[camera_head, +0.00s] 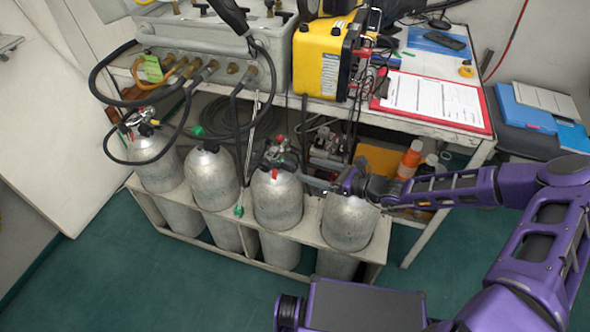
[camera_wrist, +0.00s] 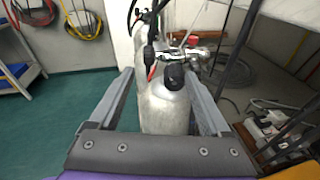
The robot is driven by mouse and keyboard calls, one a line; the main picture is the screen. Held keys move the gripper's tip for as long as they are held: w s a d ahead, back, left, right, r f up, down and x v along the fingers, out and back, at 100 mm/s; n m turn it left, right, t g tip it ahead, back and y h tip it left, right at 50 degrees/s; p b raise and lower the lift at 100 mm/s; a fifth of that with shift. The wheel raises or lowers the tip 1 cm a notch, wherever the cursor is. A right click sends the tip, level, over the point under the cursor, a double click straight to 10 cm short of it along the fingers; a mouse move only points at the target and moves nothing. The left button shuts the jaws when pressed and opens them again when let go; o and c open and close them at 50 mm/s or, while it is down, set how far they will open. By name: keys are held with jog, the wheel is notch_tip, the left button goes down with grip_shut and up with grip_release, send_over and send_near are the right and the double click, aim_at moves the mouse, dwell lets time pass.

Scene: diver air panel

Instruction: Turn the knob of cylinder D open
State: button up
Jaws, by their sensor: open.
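Several grey cylinders stand upright in a row in a rack; no letter is legible, so I cannot tell which one is D. My gripper (camera_head: 314,183) is above and left of the rightmost cylinder (camera_head: 348,222), whose valve and knob are hidden behind it. It points left toward the third cylinder from the left (camera_head: 277,200), which has a valve with a red part. In the wrist view my open, empty gripper (camera_wrist: 158,76) has a finger on each side of a cylinder (camera_wrist: 163,108) with a black knob (camera_wrist: 175,77). The knob seems beyond the fingertips, apart from them.
The cylinder rack (camera_head: 375,250) stands before a bench carrying a grey air panel (camera_head: 215,45), a yellow case (camera_head: 318,58) and a red clipboard (camera_head: 432,98). Black hoses (camera_head: 103,85) hang around the left cylinders. An orange bottle (camera_head: 409,162) stands behind my arm. Green floor in front is clear.

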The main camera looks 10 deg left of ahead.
notch_tip(320, 180, up, 2)
jog(key=w+m+t+y, duration=0.1)
jog(key=w+m+t, duration=0.1)
jog(key=m, duration=0.1)
jog(key=b, duration=0.2)
send_near(296, 168)
jog(key=x, duration=1)
jog(key=shift+a+r+b, duration=0.1)
jog(key=shift+a+b, duration=0.3)
grip_shut()
